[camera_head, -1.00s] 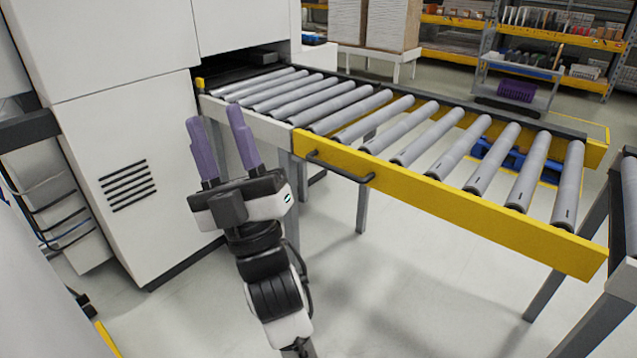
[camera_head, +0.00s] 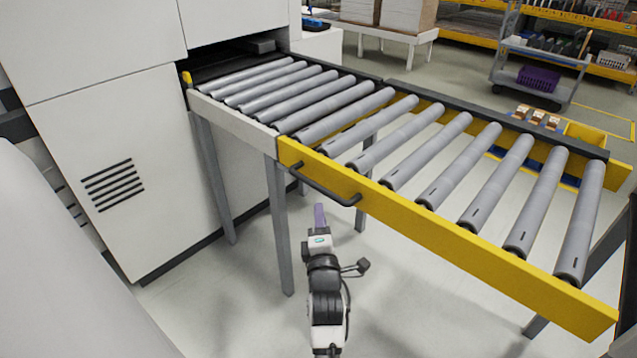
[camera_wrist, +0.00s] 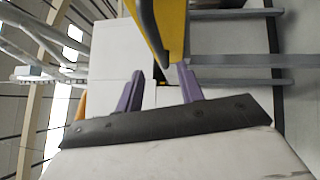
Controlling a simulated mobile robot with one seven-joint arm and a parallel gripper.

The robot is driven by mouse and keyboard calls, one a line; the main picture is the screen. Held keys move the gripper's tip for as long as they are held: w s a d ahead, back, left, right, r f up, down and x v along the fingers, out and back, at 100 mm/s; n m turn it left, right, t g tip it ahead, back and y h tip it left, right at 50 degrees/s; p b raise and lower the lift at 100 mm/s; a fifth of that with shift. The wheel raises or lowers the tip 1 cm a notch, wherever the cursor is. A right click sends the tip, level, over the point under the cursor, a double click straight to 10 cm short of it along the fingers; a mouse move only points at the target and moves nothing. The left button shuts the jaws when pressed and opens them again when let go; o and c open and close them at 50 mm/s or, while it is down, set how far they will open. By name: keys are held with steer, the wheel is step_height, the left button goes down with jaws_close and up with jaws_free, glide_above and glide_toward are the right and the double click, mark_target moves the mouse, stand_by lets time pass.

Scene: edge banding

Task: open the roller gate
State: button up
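The roller gate is the yellow-sided section of rollers (camera_head: 440,237); it lies level, in line with the fixed rollers beside the machine. Its dark bar handle (camera_head: 325,188) is on the near yellow side, towards the left end. My gripper (camera_head: 320,212) is low in front of the gate, just below the handle in the picture, with purple fingers pointing up. In the wrist view, the two fingers (camera_wrist: 161,78) stand apart with nothing between them. The handle (camera_wrist: 148,28) and yellow side (camera_wrist: 172,25) show just beyond the fingertips, apart from them.
The white machine (camera_head: 110,130) stands at left. Fixed rollers (camera_head: 270,90) on grey legs (camera_head: 279,230) join it to the gate, close to my arm. A cart with a purple bin (camera_head: 538,78) stands at the back right. The floor in front of the gate is clear.

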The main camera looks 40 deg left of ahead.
mark_target(319, 187)
steer(key=p+x, duration=0.1)
steer(key=x, duration=0.9)
steer(key=shift+w+a+p, duration=0.15)
steer(key=shift+w+p, duration=0.05)
steer(key=shift+p, duration=0.2)
jaws_close()
